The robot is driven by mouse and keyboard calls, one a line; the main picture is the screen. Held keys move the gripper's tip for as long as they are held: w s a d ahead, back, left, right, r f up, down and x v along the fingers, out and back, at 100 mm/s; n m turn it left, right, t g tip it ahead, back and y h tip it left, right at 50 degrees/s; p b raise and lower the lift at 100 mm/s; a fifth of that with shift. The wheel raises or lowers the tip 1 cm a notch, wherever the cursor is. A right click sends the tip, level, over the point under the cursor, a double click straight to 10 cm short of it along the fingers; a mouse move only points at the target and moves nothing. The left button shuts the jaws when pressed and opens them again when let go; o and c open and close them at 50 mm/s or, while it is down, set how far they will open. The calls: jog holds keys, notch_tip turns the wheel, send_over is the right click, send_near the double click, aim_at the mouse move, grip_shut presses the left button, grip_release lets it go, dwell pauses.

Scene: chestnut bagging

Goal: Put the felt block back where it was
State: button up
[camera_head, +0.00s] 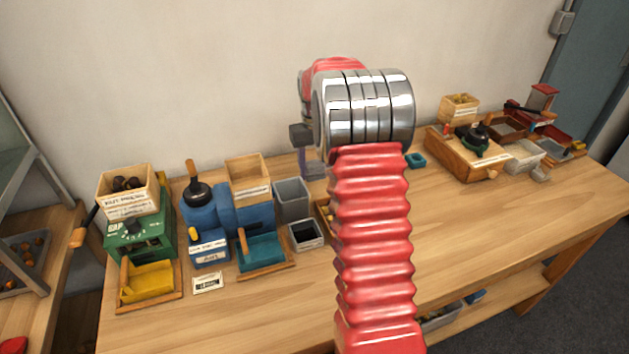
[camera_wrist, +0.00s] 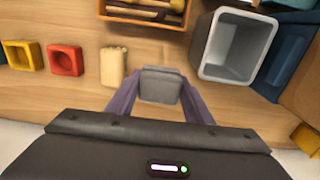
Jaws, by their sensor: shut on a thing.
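In the wrist view the grey felt block (camera_wrist: 160,85) sits between the two purple fingers of my gripper (camera_wrist: 160,95), which is shut on it. The wooden tabletop shows beyond the block. I cannot tell whether the block touches the table. In the head view my gripper (camera_head: 311,163) is near the back of the bench, by the wall, partly hidden behind my arm.
In the wrist view a grey bin (camera_wrist: 203,58) stands right of the block and a wooden tool tray (camera_wrist: 145,19) lies beyond it. A beige block (camera_wrist: 113,66), a red holder (camera_wrist: 65,60) and a yellow holder (camera_wrist: 22,56) stand left, with bare wood between.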

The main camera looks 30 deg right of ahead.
aim_at(314, 190)
jog(key=shift+f, duration=2.5)
jog(key=o, duration=1.3)
notch_tip(314, 190, up, 12)
